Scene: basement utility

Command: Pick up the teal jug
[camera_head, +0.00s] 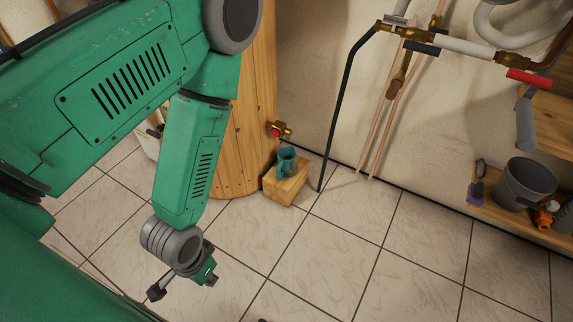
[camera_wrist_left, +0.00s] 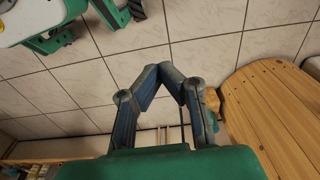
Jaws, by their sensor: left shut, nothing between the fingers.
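The teal jug (camera_head: 287,160) stands upright on a small wooden block (camera_head: 286,188) on the floor, beside the large wooden barrel. My left gripper (camera_head: 157,291) hangs from its arm in front of and to the left of the jug, well apart from it. In the left wrist view its fingers (camera_wrist_left: 171,68) meet at the tips and hold nothing. My right gripper cannot be identified in either view.
The wooden barrel (camera_head: 244,120) stands left of the block. A brass valve (camera_head: 279,130) is just above the jug. A black pipe (camera_head: 335,110) comes down right of it. A shelf (camera_head: 508,212) with a grey bucket (camera_head: 523,183) is at right. The tiled floor in front is clear.

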